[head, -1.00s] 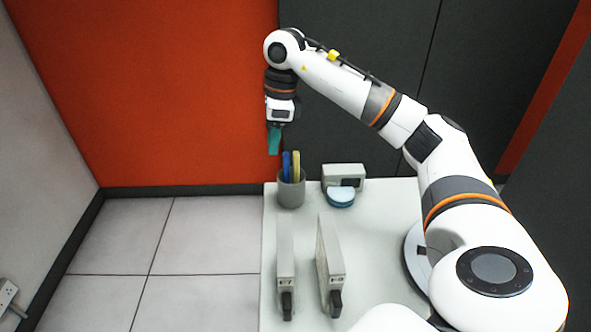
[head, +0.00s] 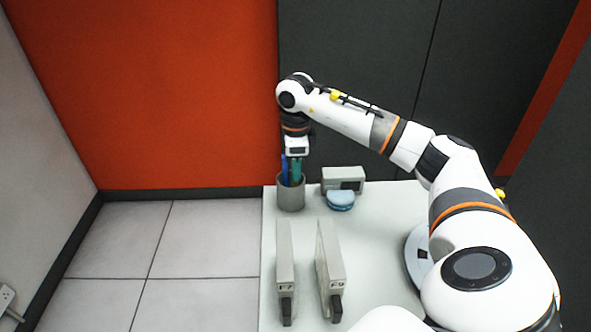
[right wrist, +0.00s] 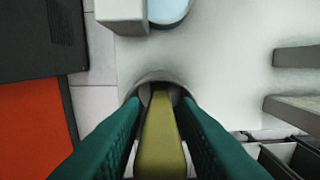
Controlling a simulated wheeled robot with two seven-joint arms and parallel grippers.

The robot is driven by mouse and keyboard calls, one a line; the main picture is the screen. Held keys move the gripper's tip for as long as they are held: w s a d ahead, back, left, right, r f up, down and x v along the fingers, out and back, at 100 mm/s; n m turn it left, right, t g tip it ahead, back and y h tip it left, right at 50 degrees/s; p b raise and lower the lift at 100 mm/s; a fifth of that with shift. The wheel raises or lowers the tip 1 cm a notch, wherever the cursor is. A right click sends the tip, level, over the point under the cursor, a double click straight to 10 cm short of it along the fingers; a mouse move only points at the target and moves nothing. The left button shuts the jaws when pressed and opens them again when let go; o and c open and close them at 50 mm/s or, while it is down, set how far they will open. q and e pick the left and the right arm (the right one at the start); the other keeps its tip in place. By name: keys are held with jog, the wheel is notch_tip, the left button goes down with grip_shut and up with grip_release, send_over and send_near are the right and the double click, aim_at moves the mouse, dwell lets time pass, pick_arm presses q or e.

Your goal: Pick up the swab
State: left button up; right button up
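A grey cup (head: 291,196) stands at the back left corner of the table, and its rim shows in the right wrist view (right wrist: 160,77). A blue stick (head: 284,168) stands in it. A yellow stick (right wrist: 160,135) stands in it too; the gripper hides it in the head view. Which of them is the swab I cannot tell for sure. My right gripper (head: 296,172) points down into the cup's mouth. Its teal fingers (right wrist: 160,103) are open on both sides of the yellow stick, with gaps to it. My left gripper is not in view.
A grey box-like device (head: 344,179) and a light blue round pad (head: 340,201) stand just right of the cup. Two upright grey panels with dark ends (head: 285,263) (head: 328,263) stand nearer on the white table (head: 375,250). An orange wall rises behind.

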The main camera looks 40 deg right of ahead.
jog(key=shift+f, duration=0.65)
grip_shut()
